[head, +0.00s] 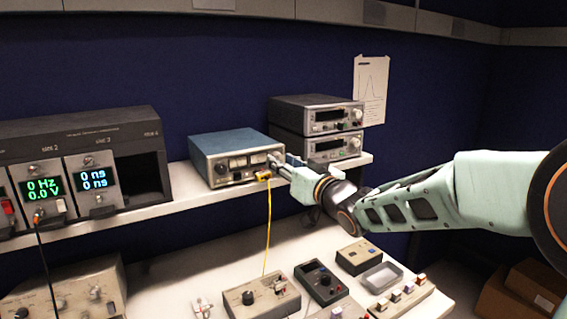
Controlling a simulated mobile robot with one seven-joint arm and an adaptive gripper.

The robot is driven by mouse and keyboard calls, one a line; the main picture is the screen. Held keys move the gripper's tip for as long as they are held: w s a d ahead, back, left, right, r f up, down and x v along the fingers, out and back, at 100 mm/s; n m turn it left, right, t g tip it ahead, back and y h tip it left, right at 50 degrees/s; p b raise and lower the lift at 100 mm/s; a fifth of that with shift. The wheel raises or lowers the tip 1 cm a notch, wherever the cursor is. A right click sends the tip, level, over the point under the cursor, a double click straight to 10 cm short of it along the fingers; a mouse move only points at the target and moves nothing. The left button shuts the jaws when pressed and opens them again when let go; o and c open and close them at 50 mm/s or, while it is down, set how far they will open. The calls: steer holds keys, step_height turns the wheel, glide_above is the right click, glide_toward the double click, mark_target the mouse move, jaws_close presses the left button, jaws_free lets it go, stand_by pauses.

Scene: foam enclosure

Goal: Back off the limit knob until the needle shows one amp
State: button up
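The blue-topped instrument (235,143) stands on the shelf in the middle of the head view, its grey front panel facing me. My gripper (277,166) reaches in from the right and its tip is at the right end of that panel. It hides the controls there, so I cannot make out the limit knob or whether the fingers touch it. The fingers are too small to tell open from shut. A meter seems to sit on the panel, but no needle can be read at this size.
A yellow cable (268,225) hangs from the panel beside my gripper to a beige box (262,298) on the bench. Two stacked instruments (318,117) stand right behind my gripper. A slotted rack (85,127) is at left. Small control boxes and a grey tray (382,276) fill the bench below.

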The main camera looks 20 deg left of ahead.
jaws_close()
steer(key=shift+n+b, duration=0.6)
steer(key=shift+b, duration=0.1)
steer(key=shift+o, duration=1.1)
jaws_free()
steer(key=v, duration=1.2)
